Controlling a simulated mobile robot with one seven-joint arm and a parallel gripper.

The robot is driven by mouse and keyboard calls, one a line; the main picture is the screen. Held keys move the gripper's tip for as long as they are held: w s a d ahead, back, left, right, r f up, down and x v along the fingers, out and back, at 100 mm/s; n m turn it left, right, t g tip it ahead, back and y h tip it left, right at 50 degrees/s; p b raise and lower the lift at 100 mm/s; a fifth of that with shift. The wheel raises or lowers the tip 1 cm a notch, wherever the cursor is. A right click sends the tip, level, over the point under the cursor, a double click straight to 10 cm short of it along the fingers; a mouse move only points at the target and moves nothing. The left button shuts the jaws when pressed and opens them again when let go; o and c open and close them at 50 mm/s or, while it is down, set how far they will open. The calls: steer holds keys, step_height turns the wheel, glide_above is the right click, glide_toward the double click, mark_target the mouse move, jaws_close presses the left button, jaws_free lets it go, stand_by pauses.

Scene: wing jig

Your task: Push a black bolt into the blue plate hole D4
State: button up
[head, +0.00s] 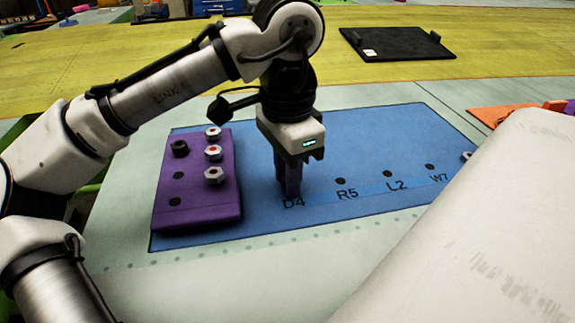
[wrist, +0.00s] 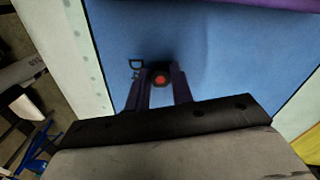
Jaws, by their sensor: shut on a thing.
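The blue plate (head: 380,135) lies flat on the bench, with labels D4, R5, L2 and W7 along its near side. My gripper (head: 290,193) points down at the D4 label, its purple fingers low over the plate. In the wrist view, my gripper (wrist: 160,88) is shut on a black bolt (wrist: 160,78) with a red centre, beside a partly covered label. The D4 hole is hidden by the fingers and bolt. I cannot tell whether the bolt's shank is in the hole.
The purple block left of my gripper also holds several silver bolts (head: 213,175) and has empty holes. Open holes show at R5 (head: 340,181), L2 (head: 387,173) and W7 (head: 430,166). A pale rounded body (head: 470,235) covers the lower right. A black panel (head: 395,43) lies behind.

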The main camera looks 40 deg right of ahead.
steer(key=o, duration=1)
steer(key=shift+o, duration=0.2)
step_height(320, 180, up, 14)
steer(key=p, duration=0.1)
step_height(320, 180, up, 7)
steer(key=p, duration=0.9)
steer(key=shift+f, duration=0.1)
